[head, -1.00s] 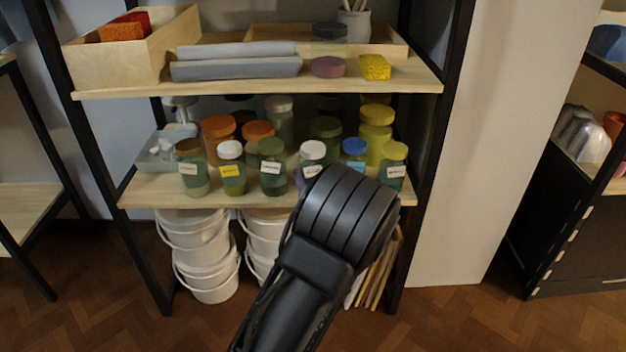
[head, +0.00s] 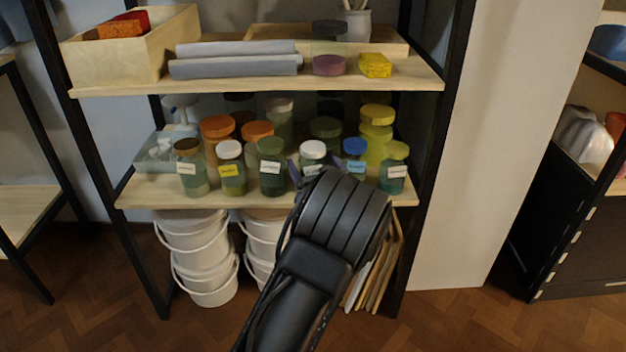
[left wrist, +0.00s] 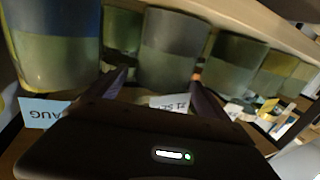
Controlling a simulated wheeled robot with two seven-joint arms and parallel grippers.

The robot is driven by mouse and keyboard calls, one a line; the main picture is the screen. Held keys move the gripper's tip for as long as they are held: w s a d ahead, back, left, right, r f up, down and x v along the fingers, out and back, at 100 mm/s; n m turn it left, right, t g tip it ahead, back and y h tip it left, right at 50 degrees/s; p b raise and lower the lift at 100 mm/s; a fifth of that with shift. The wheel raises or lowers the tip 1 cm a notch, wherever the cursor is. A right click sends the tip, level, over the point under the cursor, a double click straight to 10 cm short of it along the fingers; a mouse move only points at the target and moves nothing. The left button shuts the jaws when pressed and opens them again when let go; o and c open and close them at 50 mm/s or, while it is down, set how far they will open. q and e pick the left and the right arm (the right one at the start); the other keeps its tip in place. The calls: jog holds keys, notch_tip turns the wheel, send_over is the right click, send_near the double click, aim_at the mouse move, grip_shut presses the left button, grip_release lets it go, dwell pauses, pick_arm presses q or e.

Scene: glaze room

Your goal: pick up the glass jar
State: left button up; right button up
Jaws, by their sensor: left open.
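Several lidded glass jars stand on the middle shelf, so the task's words alone do not single one out. A white-lidded jar (head: 313,152) is in the front row, its lower part hidden by my left arm. My left gripper (head: 314,170) is open in front of it. In the left wrist view, the open fingers of my left gripper (left wrist: 160,85) point at a greyish-green jar (left wrist: 172,48), one finger towards each side. I cannot tell whether they touch it. My right gripper is not in view.
Close neighbours are a blue-lidded jar (head: 355,156), a green-lidded jar (head: 272,168) and another white-lidded jar (head: 231,168). Taller jars stand behind. The upper shelf (head: 250,86) overhangs them. A black shelf post (head: 432,150) is at the right. White buckets (head: 195,250) stand below.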

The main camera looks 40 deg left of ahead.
pick_arm(q)
jog(key=shift+c, duration=0.6)
grip_shut()
jog(key=shift+r, duration=0.1)
